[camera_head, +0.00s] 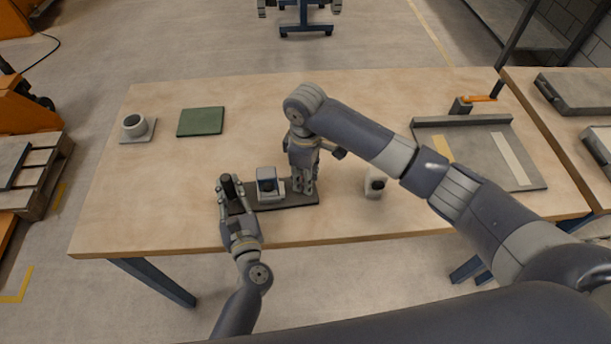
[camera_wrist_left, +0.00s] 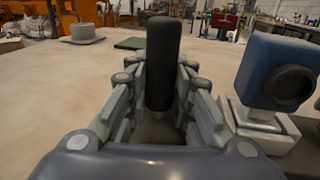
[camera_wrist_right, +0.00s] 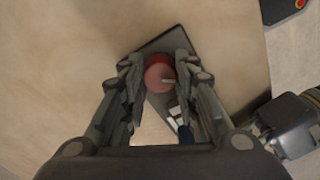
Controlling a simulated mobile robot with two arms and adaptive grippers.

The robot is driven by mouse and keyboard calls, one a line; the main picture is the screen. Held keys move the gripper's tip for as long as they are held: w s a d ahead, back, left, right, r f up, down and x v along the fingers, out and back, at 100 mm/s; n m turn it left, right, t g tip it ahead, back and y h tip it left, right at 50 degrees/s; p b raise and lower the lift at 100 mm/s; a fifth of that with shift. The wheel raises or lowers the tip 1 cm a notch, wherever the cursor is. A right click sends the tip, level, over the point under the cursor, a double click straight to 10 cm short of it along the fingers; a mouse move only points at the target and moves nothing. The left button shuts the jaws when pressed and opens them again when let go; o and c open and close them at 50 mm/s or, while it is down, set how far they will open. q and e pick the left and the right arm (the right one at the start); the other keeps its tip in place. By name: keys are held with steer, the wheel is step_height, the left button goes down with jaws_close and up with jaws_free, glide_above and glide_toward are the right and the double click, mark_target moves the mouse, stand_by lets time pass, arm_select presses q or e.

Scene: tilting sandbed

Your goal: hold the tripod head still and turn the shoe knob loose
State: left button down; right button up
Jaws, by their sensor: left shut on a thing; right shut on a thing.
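The tripod head is a dark flat plate (camera_head: 288,196) near the table's front edge, with an upright black handle (camera_head: 230,187) at its left end. A blue block with a round dark face (camera_head: 267,174) sits on a pale base in the middle; it also shows in the left wrist view (camera_wrist_left: 280,72). My left gripper (camera_head: 231,191) is shut around the black handle (camera_wrist_left: 162,60). My right gripper (camera_head: 305,187) points down at the plate's right end. In the right wrist view, its fingers are shut on a round red knob (camera_wrist_right: 160,75) with a pale mark; the head view hides the knob.
A small white object with a dark face (camera_head: 376,184) stands right of the plate. A grey tray (camera_head: 520,172) with an orange-handled crank (camera_head: 480,98) lies at the right. A pale cup (camera_head: 134,125) and green mat (camera_head: 201,122) lie back left. The middle back is clear.

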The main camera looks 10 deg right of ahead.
steer(key=n, duration=0.3)
steer(key=shift+n, duration=2.2)
steer(key=o, duration=1.1)
step_height(320, 180, up, 12)
